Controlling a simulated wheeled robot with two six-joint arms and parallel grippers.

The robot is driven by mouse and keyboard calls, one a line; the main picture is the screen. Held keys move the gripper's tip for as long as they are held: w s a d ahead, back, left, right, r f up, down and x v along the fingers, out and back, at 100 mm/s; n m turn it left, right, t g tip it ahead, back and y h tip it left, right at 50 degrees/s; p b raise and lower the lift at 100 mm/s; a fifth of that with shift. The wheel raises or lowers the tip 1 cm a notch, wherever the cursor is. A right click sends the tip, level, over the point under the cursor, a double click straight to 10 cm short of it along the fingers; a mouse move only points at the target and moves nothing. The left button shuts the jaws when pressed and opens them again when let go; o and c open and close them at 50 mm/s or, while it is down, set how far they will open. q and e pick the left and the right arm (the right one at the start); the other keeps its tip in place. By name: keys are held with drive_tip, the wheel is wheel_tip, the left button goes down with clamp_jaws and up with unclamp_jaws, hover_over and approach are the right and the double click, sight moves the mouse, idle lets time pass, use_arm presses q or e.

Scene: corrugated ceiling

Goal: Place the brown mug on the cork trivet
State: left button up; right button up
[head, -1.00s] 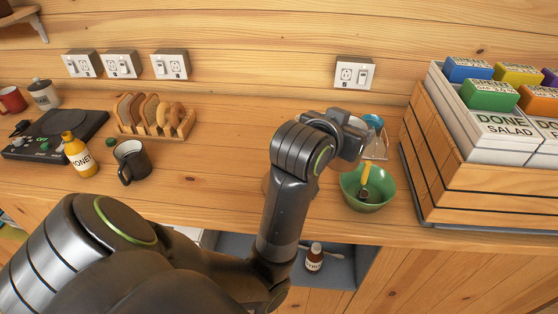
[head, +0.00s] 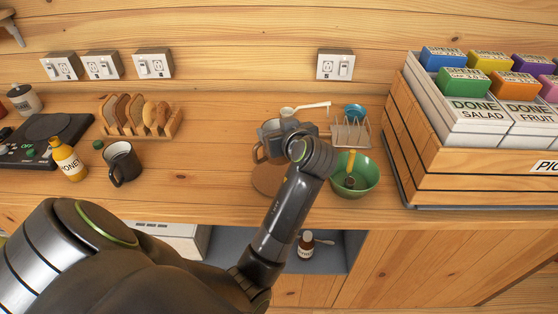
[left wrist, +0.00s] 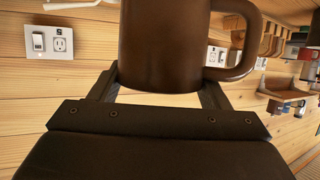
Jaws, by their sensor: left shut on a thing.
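My left gripper (head: 284,134) is shut on the brown mug (head: 260,149), whose handle points left. The arm hides much of the mug in the head view. In the left wrist view the mug (left wrist: 165,45) stands between the two fingers, with its handle on the right. The round cork trivet (head: 268,179) lies on the counter, partly hidden behind my forearm. The mug is close to the trivet, beyond it in the picture; I cannot tell its height above the counter. My right gripper is not in view.
A green bowl (head: 364,184) stands just right of the trivet. Behind are a small rack (head: 349,138) and a white ladle (head: 305,107). A black mug (head: 121,162) and honey bottle (head: 68,160) stand left. A large wooden crate (head: 450,170) fills the right.

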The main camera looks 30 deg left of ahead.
use_arm(q)
wheel_tip(320, 180, down, 7)
drive_tip(key=shift+f+p, duration=0.15)
drive_tip(key=shift+p, duration=0.3)
drive_tip(key=o, duration=1.2)
drive_tip(key=shift+f, duration=0.2)
drive_tip(key=o, duration=0.5)
drive_tip(key=shift+c, duration=0.2)
drive_tip(key=shift+r, duration=0.25)
